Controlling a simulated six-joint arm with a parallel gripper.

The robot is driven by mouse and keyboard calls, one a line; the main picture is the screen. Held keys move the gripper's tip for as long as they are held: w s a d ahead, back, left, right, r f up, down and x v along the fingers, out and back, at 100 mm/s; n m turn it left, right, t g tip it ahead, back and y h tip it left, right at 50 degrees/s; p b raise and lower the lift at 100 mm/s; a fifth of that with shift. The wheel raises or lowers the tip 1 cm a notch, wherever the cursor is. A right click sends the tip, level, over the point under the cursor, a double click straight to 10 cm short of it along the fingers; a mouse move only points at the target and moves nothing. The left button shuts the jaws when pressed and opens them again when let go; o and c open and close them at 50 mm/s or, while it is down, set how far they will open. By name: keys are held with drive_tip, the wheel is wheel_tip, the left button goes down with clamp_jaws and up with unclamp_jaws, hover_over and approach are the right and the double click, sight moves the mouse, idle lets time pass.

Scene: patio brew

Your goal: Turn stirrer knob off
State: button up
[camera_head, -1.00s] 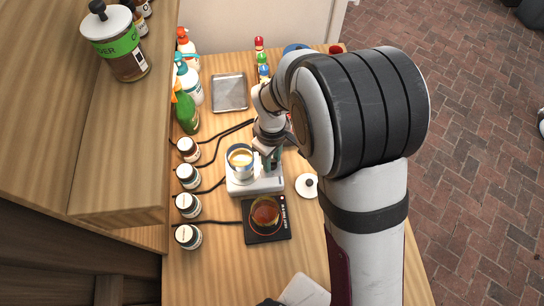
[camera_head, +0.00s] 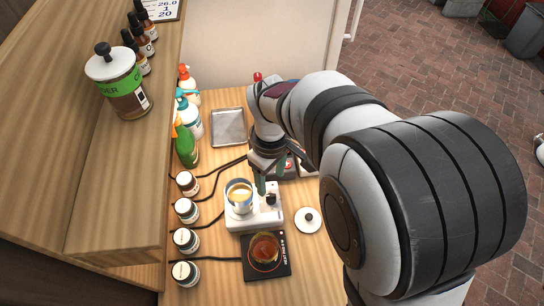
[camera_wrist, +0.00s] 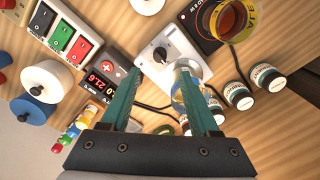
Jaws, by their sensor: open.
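The white stirrer (camera_head: 236,225) stands on the wooden table with a metal-rimmed beaker (camera_head: 239,197) of yellowish liquid on it. Its black knob (camera_head: 271,199) is on the right part of the stirrer's top. In the wrist view, the knob (camera_wrist: 160,54) shows on the white stirrer (camera_wrist: 172,38), with the beaker (camera_wrist: 187,90) partly hidden behind a green finger. My gripper (camera_head: 266,184) is open and empty above the stirrer, close to the knob. In the wrist view, its two green fingers (camera_wrist: 160,82) are apart, with the knob beyond the gap between them.
Small jars (camera_head: 186,212) and spray bottles line the left. A device with red digits (camera_wrist: 104,80) and a switch strip (camera_wrist: 62,36) are nearby.

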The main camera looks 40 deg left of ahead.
wheel_tip(320, 180, up, 8)
drive_tip(key=shift+f, duration=0.2)
drive_tip(key=s+d+r+m, duration=0.1)
drive_tip(key=d+r+m, duration=0.2)
drive_tip(key=d+m, duration=1.2)
drive_tip(key=s+d+f+m+y, duration=0.1)
drive_tip(key=s+d+f+m, duration=0.1)
drive_tip(key=s+d+m, duration=0.6)
drive_tip(key=s+d, duration=0.1)
drive_tip(key=d, duration=0.3)
drive_tip(key=shift+s+d+y, duration=0.15)
drive_tip(key=shift+y, duration=0.25)
